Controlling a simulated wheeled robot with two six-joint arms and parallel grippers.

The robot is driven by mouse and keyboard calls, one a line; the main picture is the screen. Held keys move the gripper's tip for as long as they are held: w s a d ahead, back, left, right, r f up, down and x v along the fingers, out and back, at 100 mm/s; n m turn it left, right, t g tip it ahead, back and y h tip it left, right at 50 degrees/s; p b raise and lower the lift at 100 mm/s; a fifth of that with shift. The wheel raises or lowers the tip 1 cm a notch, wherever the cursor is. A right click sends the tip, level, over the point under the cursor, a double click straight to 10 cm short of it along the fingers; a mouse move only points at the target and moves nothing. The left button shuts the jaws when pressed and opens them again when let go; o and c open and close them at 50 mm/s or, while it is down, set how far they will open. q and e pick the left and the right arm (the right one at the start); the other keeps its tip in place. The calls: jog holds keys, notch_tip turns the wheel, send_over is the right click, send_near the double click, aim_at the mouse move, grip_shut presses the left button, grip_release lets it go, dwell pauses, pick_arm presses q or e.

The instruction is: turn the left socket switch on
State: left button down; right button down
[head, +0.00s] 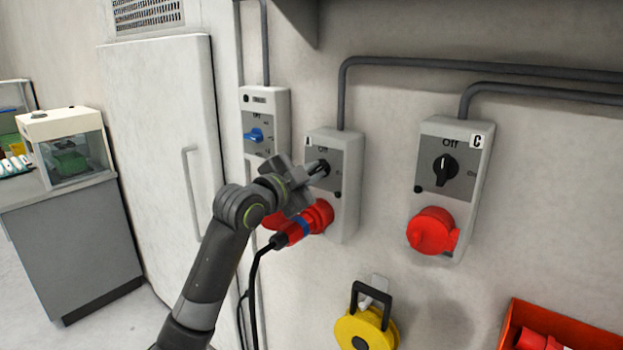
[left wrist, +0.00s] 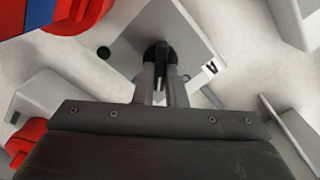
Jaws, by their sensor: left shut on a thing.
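The left socket box (head: 345,195), labelled A, is a grey wall box with "Off" printed above its black rotary knob (head: 324,167). A red socket (head: 321,213) at its lower part has a red plug (head: 291,234) with a blue ring and black cable in it. My left gripper (head: 313,172) is at the knob and partly hides it. In the left wrist view the two fingers (left wrist: 160,88) are shut on the black knob (left wrist: 160,58), one on each side. The knob's exact angle is hard to read. My right gripper is not in view.
Box C (head: 456,175) on the right has an upright black knob under "Off" and a red socket (head: 432,231). A box with a blue switch (head: 266,110) is just left of A. A yellow padlock-like item (head: 362,332) hangs below; a red bin (head: 570,330) is lower right.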

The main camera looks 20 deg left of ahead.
pick_arm(q)
jog(key=m, duration=0.1)
jog(key=m+b, duration=0.1)
jog(key=m, duration=0.1)
jog(key=m+b, duration=0.1)
jog(key=shift+f+m, duration=0.25)
jog(key=shift+m, duration=0.05)
jog(key=shift+m+b, duration=0.75)
jog(key=shift+m, duration=1.05)
jog(key=c, duration=1.5)
grip_release()
jog(key=shift+s, duration=0.15)
jog(key=b+v, duration=0.3)
jog(key=v, duration=1.4)
jog(key=shift+r, duration=0.1)
